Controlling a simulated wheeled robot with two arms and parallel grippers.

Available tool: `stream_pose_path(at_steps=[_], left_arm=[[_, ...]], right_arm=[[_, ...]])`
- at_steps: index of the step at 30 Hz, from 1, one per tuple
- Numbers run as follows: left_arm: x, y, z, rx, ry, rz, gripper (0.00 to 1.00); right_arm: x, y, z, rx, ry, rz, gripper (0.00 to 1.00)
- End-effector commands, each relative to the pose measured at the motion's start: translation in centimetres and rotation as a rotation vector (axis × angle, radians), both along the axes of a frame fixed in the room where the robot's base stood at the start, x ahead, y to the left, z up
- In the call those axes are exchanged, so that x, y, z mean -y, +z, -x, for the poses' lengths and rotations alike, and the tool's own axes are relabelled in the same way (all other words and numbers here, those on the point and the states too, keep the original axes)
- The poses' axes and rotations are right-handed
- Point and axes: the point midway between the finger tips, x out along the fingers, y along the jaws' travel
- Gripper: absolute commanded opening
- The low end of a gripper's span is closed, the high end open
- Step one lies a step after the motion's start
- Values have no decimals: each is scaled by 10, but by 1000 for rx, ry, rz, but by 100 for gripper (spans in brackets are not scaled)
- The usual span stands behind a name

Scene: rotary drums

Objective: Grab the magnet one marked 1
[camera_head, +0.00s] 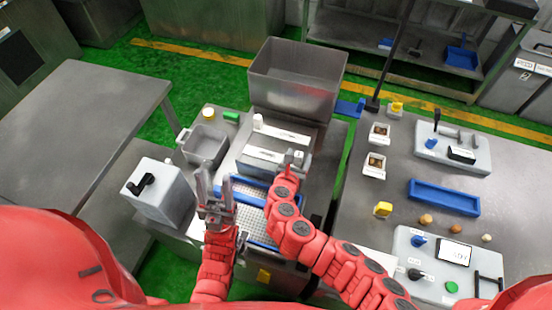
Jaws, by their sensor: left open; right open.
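I cannot make out a numeral 1 on anything, so I cannot tell which thing is magnet one. A small whitish piece (299,155) shows at my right gripper (293,162); whether it lies between the fingers is unclear. My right gripper is open over the right part of a grey box-like unit (262,160). A small white upright piece (258,121) stands behind that unit, at the left end of a white strip (284,133). My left gripper (214,188) is open and empty, fingers pointing away from me, left of the blue-edged perforated tray (250,193).
A grey open bin (206,144) and a grey box with a black handle (160,190) stand left. A large metal bin (296,80) stands at the back. The right table holds control panels (452,145) and a blue tray (444,197). The far-left table (80,125) is bare.

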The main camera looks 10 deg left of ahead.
Motion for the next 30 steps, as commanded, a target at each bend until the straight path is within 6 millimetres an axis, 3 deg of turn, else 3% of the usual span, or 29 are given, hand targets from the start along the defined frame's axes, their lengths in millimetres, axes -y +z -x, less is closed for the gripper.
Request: stream_pose_path(at_steps=[2,13,30], left_arm=[[0,0,0,0,0,0,50],[0,0,0,0,0,0,50],[0,0,0,0,0,0,50]], right_arm=[[0,0,0,0,1,0,68],[0,0,1,0,0,0,1],[0,2,1,0,0,-1,0]])
